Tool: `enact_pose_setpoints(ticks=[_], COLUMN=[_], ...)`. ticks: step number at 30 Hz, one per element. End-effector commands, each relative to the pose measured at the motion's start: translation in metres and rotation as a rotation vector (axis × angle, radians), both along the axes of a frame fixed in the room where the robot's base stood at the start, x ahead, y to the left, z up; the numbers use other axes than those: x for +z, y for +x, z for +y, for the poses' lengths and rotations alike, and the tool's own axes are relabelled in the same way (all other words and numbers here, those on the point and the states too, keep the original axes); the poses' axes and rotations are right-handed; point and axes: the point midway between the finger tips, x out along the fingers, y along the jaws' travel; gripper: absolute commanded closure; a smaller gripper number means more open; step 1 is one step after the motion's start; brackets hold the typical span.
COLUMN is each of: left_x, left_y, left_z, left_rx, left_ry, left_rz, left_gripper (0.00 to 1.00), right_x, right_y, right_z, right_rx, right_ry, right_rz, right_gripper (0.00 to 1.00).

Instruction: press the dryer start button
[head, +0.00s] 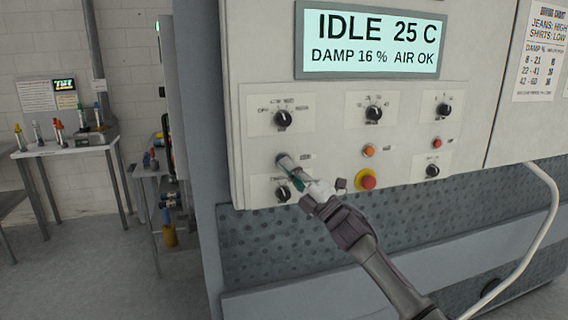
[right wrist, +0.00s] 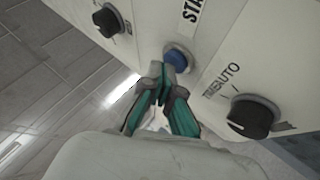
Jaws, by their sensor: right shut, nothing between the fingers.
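The dryer start button is a round blue button (right wrist: 178,56) beside a label that begins "STA", seen in the right wrist view. My right gripper (right wrist: 169,78) is shut and empty, its fingertips right at the button's near edge. I cannot tell whether they touch it. In the head view the right gripper (head: 291,170) reaches in from the lower right to the lower left of the dryer's control panel (head: 330,135), and largely hides the button there. The display (head: 372,43) reads IDLE, 25 C, DAMP 16 %, AIR OK. My left gripper is not in view.
An orange button (head: 369,150) and a red mushroom button on a yellow ring (head: 367,180) sit to the right. A white hose (head: 545,215) hangs at the right. Tables stand far left.

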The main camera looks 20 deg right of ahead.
Motion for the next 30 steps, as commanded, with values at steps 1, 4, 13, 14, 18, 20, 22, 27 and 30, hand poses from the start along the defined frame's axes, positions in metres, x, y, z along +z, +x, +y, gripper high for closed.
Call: enact_pose_setpoints(ticks=[1, 4, 13, 14, 18, 20, 22, 27, 30], left_x=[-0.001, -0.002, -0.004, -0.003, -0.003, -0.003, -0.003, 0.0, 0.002], left_y=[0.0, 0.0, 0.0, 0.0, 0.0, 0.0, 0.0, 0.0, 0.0], left_z=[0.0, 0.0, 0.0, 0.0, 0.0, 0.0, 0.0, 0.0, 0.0], left_rx=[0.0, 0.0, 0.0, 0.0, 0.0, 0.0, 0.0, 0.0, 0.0], left_ry=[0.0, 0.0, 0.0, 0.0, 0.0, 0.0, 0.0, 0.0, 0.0], left_rz=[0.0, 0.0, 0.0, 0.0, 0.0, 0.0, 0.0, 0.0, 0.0], left_gripper=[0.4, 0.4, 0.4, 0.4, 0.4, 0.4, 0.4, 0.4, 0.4], right_x=[0.0, 0.0, 0.0, 0.0, 0.0, 0.0, 0.0, 0.0, 0.0], right_y=[0.001, 0.002, 0.005, 0.005, 0.005, 0.004, 0.003, -0.005, -0.01], right_z=[0.0, 0.0, 0.0, 0.0, 0.0, 0.0, 0.0, 0.0, -0.001], right_rx=[0.0, 0.0, 0.0, 0.001, 0.0, 0.0, 0.0, 0.001, 0.001], right_ry=[0.001, 0.001, 0.0, 0.001, 0.0, 0.0, 0.0, 0.0, 0.0], right_rz=[-0.001, -0.001, 0.0, 0.0, 0.0, 0.0, 0.0, 0.0, 0.0], right_gripper=[1.0, 1.0, 1.0, 1.0, 1.0, 1.0, 1.0, 1.0, 1.0])
